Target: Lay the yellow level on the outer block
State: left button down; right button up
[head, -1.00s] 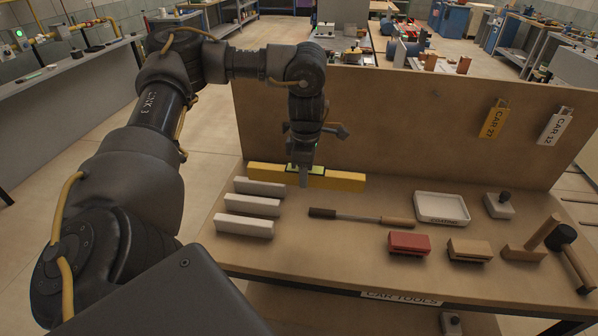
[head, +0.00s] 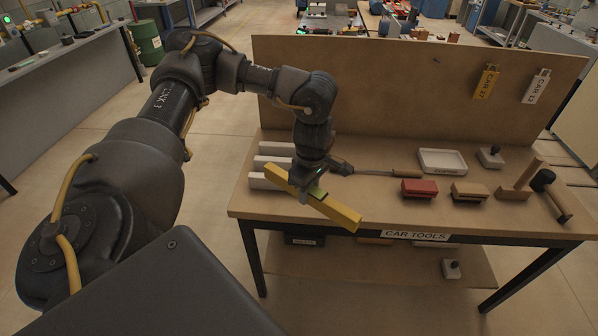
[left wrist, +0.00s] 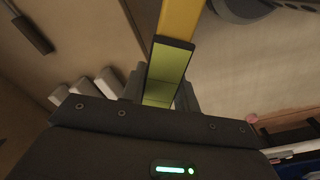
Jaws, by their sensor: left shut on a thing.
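The yellow level (head: 342,213) is a long bar with a green window in its middle. My left gripper (head: 309,192) is shut on that middle and holds the level slantwise near the table's front left edge, its near end out past the edge. In the left wrist view the level (left wrist: 181,20) runs up from between the fingers. Three white blocks lie in a row on the table's left: the back one (head: 276,148), the middle one (head: 270,162) and the front one (head: 262,181). The level and gripper partly cover their right side. My right gripper is not in view.
The wooden table (head: 400,218) has an upright board (head: 400,95) at its back.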

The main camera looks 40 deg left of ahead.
pick_arm(q)
jog(key=s+d+f+m+b, duration=0.3)
jog(key=d+f+m+b, duration=0.1)
jog(key=f, duration=0.6)
jog(key=s+d+f+m+b, duration=0.2)
jog(key=d+f+m+b, duration=0.2)
jog(key=d+f, duration=0.5)
jog(key=shift+s+f+m+b, duration=0.3)
jog(key=shift+s+f+b, duration=0.1)
jog(key=shift+b, duration=0.5)
jog(key=shift+r, duration=0.1)
